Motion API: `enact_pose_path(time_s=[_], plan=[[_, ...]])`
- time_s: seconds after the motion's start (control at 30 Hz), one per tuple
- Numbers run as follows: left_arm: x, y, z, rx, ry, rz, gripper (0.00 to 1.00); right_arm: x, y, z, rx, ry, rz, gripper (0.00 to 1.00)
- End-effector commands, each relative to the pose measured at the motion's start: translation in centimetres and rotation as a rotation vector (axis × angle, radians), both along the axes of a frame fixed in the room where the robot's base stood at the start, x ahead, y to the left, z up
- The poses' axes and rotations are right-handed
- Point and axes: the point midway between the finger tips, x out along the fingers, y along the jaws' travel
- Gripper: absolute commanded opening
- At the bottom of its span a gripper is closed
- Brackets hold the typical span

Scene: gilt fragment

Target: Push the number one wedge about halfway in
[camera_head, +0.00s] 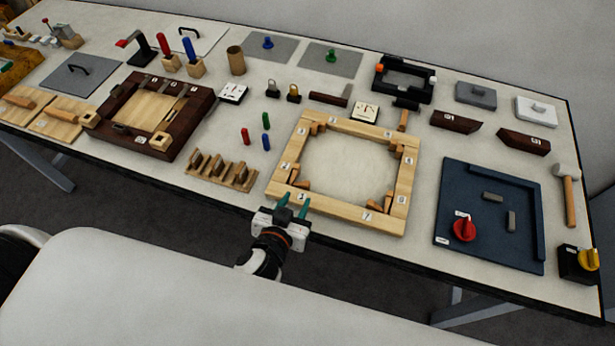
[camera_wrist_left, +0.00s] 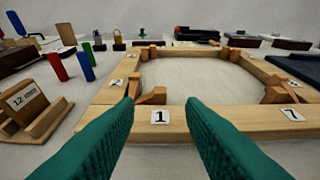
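A pale wooden frame (camera_head: 335,214) lies on the table with small brown wedges at its inside corners and numbered tags on its sides. The tag "1" (camera_wrist_left: 160,117) is on its near side, close to the near-left corner. The wedge behind that tag, the number one wedge (camera_wrist_left: 154,97), lies along the inner edge, beside another wedge near tag "2". My left gripper (camera_head: 295,200) is at the near side, its teal fingers apart with nothing between them. In the left wrist view the fingers (camera_wrist_left: 160,102) flank the tag, short of the wedge. My right gripper is not visible.
A wooden rack (camera_head: 221,172) with upright pieces stands left of the frame, with red, blue and green pegs (camera_head: 266,142) beyond it. A dark blue board (camera_head: 475,200) with a red knob is to the right. The frame's middle is empty.

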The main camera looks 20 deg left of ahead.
Motion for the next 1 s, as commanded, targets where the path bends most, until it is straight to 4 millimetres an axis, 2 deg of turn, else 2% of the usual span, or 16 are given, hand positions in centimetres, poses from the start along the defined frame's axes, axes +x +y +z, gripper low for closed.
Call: enact_pose_path(time_s=[0.03,0.2,0.4,0.6,0.83,1.0], plan=[[1.2,-0.1,-0.1,0.002,-0.002,-0.002,0.36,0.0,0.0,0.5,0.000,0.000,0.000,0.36],[4.3,-0.2,-1.5,0.001,-0.002,-0.002,0.36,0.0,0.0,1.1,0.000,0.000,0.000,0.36],[6.8,-0.2,-2.7,0.001,0.001,0.000,0.36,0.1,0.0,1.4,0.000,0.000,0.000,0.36],[7.6,-0.3,-3.1,0.000,0.001,0.000,0.36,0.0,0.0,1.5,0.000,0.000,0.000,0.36],[7.6,-0.3,-3.2,0.000,0.001,0.000,0.36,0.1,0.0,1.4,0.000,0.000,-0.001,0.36],[7.6,-0.3,-3.2,0.000,0.001,0.000,0.09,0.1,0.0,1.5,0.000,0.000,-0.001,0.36]])
